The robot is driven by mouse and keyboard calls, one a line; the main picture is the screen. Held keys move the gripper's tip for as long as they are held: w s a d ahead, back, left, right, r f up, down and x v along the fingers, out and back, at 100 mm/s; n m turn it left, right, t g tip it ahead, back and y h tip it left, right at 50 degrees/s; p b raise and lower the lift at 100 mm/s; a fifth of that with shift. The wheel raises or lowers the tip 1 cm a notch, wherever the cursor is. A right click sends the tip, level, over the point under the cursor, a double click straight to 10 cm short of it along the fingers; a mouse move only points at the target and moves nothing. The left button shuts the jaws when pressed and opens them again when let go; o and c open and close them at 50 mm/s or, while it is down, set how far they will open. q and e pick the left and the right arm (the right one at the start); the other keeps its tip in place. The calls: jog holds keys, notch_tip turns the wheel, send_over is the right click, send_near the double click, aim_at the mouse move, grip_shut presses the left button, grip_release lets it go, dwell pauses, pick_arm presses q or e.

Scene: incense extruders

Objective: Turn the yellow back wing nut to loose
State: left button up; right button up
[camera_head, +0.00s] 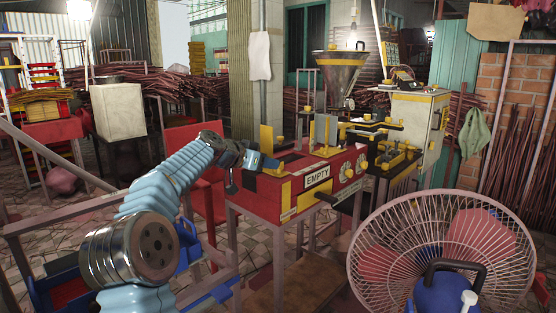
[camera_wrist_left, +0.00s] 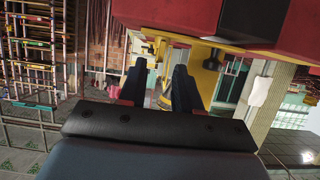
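The red machine (camera_head: 262,197) with the "EMPTY" label stands in the middle of the head view. My left gripper (camera_head: 262,161) is at the machine's left end, just left of and below that knob. In the left wrist view my left gripper (camera_wrist_left: 159,88) is open, its two black fingers apart. Yellow parts (camera_wrist_left: 154,94) show between and beyond the fingers; contact cannot be told. My right gripper is not in view.
A metal hopper (camera_head: 340,70) and a pale cabinet (camera_head: 418,130) stand behind the machine. A black handle (camera_head: 329,198) sticks out of its front. A large fan (camera_head: 445,255) fills the lower right. The red body (camera_wrist_left: 215,18) sits close above the fingers in the wrist view.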

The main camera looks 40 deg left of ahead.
pick_arm(q)
jog(key=p+x, duration=0.1)
jog(key=x, duration=0.4)
jog(key=shift+w+f, duration=0.15)
jog(key=shift+w, duration=0.05)
grip_shut()
